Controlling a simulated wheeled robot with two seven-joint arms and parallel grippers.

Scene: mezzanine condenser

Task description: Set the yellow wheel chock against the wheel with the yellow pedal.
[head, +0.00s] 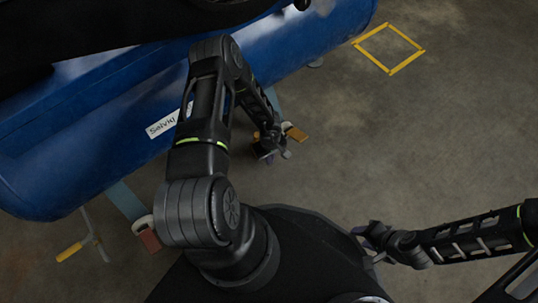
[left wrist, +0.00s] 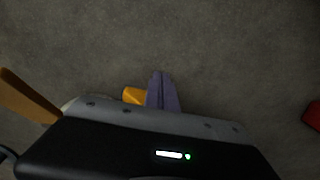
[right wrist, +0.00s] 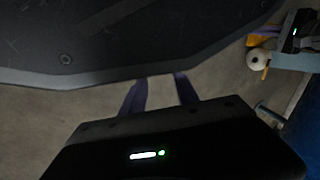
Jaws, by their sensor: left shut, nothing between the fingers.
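My left gripper (head: 268,156) is low over the floor beside the tank's far leg. In the left wrist view its purple fingers (left wrist: 162,92) are together and empty. A yellow block (left wrist: 132,95), apparently the chock, shows right beside them, partly hidden by the gripper; contact cannot be told. An orange-yellow bar (left wrist: 27,97), perhaps the yellow pedal, is at the left edge. In the head view an orange-yellow piece (head: 297,134) shows by that leg, its wheel mostly hidden by my arm. My right gripper (head: 370,236) is open and empty; its parted fingers show in the right wrist view (right wrist: 160,92).
A blue tank (head: 95,110) fills the upper left. A nearer wheel (head: 143,224) has a red-brown pedal (head: 151,241). A yellow-ended bar (head: 70,251) is at lower left. A yellow floor square (head: 388,69) is empty. A red object (left wrist: 313,115) is cut off. Floor at right is clear.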

